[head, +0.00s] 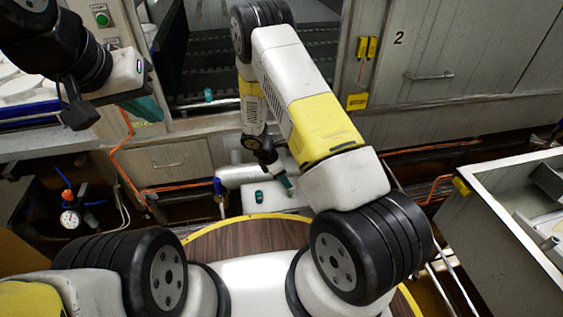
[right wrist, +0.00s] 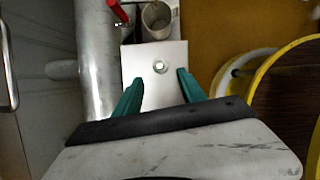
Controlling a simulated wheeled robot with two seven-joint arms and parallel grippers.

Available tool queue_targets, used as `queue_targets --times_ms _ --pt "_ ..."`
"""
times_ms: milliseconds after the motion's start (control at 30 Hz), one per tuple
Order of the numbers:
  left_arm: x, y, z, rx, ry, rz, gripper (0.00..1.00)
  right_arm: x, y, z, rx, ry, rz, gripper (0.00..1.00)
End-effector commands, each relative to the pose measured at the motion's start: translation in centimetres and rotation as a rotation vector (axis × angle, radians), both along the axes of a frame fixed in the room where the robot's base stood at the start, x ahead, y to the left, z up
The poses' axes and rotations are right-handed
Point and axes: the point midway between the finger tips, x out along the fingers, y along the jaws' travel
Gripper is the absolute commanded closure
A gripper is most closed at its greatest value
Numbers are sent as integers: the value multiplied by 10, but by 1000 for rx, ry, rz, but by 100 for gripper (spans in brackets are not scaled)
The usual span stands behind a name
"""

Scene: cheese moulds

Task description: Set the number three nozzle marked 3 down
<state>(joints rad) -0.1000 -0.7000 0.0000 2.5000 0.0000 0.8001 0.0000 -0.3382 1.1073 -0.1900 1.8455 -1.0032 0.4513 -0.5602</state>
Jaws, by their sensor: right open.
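I cannot make out a mark 3 on anything, so I cannot identify the number three nozzle for certain. In the right wrist view an open-ended grey metal tube (right wrist: 157,18) stands at the top of a pale plate (right wrist: 160,85). My right gripper (right wrist: 155,82) is open and empty, its two teal fingers apart over the plate, with a round bolt-like spot showing between them. In the head view my right gripper (head: 274,190) is low over the pale plate, small and partly hidden. My left gripper (head: 146,108) is at the upper left; only part of its teal fingers shows.
A thick grey pipe (right wrist: 97,75) runs beside the plate, with a red handle (right wrist: 118,12) near its top. A yellow-rimmed round wooden top (head: 215,245) lies close in front. A pressure gauge (head: 69,219) is at left, a metal bin (head: 505,215) at right.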

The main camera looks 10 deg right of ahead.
Motion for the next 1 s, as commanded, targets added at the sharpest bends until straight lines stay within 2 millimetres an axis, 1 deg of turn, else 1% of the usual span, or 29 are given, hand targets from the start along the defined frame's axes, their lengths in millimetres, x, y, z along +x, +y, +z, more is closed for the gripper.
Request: queue_targets --times_ms 33,100,267,367,467,500,567,600,667,700,767,800,867,900,967,1000 --pt "0 0 0 0 0 0 100 0 4 9 1 -2 0 52" --pt "0 0 0 0 0 0 100 -1 7 17 1 -1 -1 52" --pt "0 0 0 0 0 0 100 -2 11 31 3 -4 -7 52" --pt "0 0 0 0 0 0 100 2 10 54 19 -33 -60 52" --pt "0 0 0 0 0 0 100 6 6 96 60 -92 -174 52" --pt "0 0 0 0 0 0 100 6 4 118 82 -121 -234 52" --pt "0 0 0 0 0 0 100 5 -1 152 120 -166 -333 52" --pt "0 0 0 0 0 0 100 2 -3 175 147 -194 -398 52" --pt "0 0 0 0 0 0 100 -5 -8 207 187 -234 -497 52" --pt "0 0 0 0 0 0 100 -10 -11 228 217 -259 -561 52" --pt "0 0 0 0 0 0 100 -21 -14 258 263 -295 -654 52" --pt "0 0 0 0 0 0 100 -28 -17 277 294 -318 -717 52" --pt "0 0 0 0 0 0 100 -42 -20 305 343 -349 -807 52" --pt "0 0 0 0 0 0 100 -52 -22 322 376 -368 -866 52" --pt "0 0 0 0 0 0 100 -67 -25 346 429 -396 -952 52" --pt "0 0 0 0 0 0 100 -79 -26 361 464 -411 -1008 52"
